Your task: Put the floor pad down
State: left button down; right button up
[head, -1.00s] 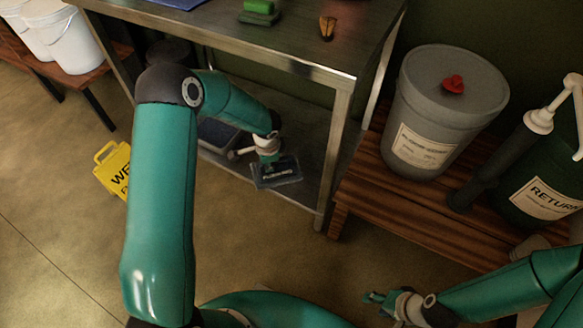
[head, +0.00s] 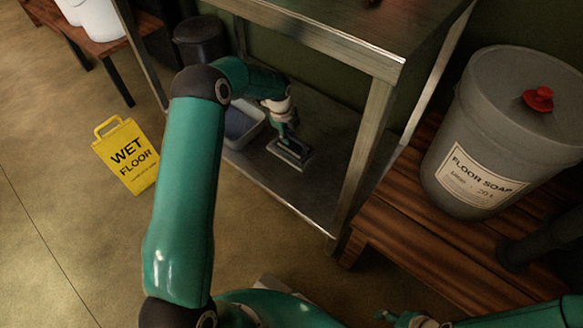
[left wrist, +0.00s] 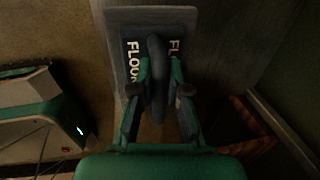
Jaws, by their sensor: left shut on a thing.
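The floor pad (head: 290,155) is a flat dark block with a raised handle. It is at the lower shelf (head: 312,190) of the metal table; I cannot tell whether it rests on the shelf or hangs just above. My left gripper (head: 284,133) is shut on its handle from above. In the left wrist view the pad (left wrist: 122,25) has a label reading "FLOOR", partly covered by the handle and my left gripper (left wrist: 158,88). My right gripper (head: 388,316) is cut by the bottom edge of the head view, too small to read its opening.
A blue-grey tray (head: 241,125) sits beside the pad on the left. A table leg (head: 362,150) stands to the right. A yellow wet floor sign (head: 127,157) is on the floor. A floor soap bucket (head: 495,135) stands on a wooden bench (head: 400,225).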

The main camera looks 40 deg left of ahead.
pick_arm(q)
jog(key=shift+f+b, duration=2.15)
jog(key=shift+f, duration=5.5)
jog(key=shift+f, duration=0.1)
jog(key=c, duration=1.2)
grip_release()
jog(key=shift+o, duration=0.2)
